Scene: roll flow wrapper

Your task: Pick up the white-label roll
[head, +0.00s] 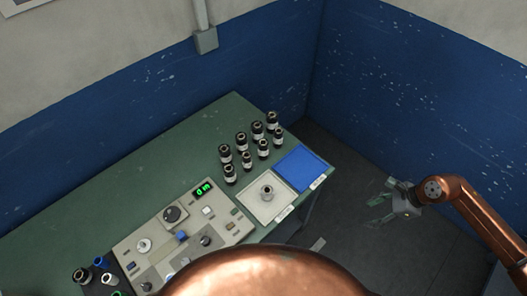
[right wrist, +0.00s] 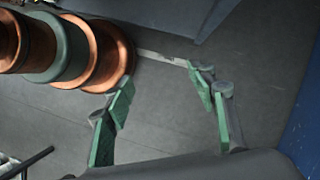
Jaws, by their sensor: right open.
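Several dark rolls with pale bands (head: 257,131) stand upright in two rows at the back right of the green table. A single roll with a pale base (head: 267,192) stands on a beige tray in front of them. At this size I cannot tell for sure which one is the white-label roll. My right gripper (head: 379,205) is off the table's right side, over the dark floor, well apart from the rolls. It is open, and in the right wrist view its green-padded fingers (right wrist: 160,84) stand apart with only floor between them. My left gripper is not in view.
A blue tray (head: 301,167) lies beside the beige tray (head: 254,208) at the table's right edge. A control panel (head: 178,238) with knobs and a green display fills the front middle. More rolls (head: 82,275) stand at the front left. Blue walls (head: 420,90) close the back and right.

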